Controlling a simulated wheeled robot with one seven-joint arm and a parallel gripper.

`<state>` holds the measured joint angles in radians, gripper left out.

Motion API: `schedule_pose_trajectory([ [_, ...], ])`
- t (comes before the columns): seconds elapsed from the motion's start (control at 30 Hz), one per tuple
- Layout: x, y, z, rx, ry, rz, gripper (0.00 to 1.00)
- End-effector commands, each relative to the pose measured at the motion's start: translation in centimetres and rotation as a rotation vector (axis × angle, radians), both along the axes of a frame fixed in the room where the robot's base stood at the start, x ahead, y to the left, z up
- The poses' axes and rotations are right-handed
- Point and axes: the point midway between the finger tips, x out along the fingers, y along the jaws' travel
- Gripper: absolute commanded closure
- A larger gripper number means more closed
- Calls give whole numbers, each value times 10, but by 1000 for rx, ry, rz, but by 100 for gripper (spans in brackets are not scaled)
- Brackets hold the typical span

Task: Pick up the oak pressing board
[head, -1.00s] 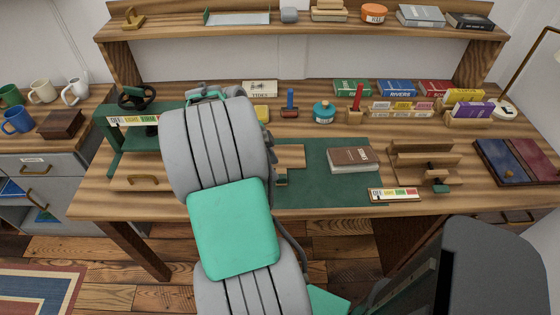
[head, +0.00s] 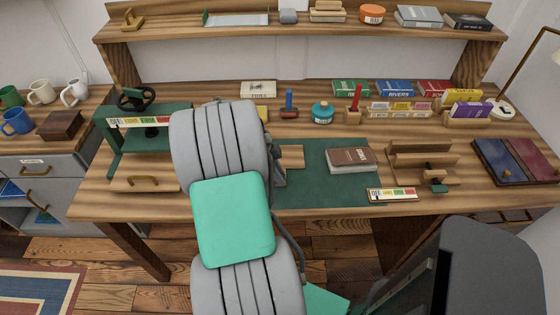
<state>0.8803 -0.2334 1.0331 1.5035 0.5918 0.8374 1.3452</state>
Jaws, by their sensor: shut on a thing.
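A light brown wooden board (head: 292,157), which looks like the oak pressing board, shows just right of my arm, over the left part of the green mat. My arm hides its left part. A small grey part of my gripper (head: 279,176) shows at the board's lower left edge. Most of my gripper, including the fingertips, is hidden behind my arm. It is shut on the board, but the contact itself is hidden. I cannot tell whether the board touches the mat or is held above it.
The green mat (head: 320,190) bears a brown book (head: 352,160). A labelled strip (head: 393,195) lies at its front right. A green press (head: 150,140) stands left of my arm. A wooden stand (head: 424,165) is at right. Tools and a teal jar (head: 322,112) stand behind.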

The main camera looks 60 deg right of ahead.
Motion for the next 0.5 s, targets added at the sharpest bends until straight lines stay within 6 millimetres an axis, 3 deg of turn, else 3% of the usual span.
schedule_pose_trajectory([
  [0.5,0,0,0,-1,0,0,100],
])
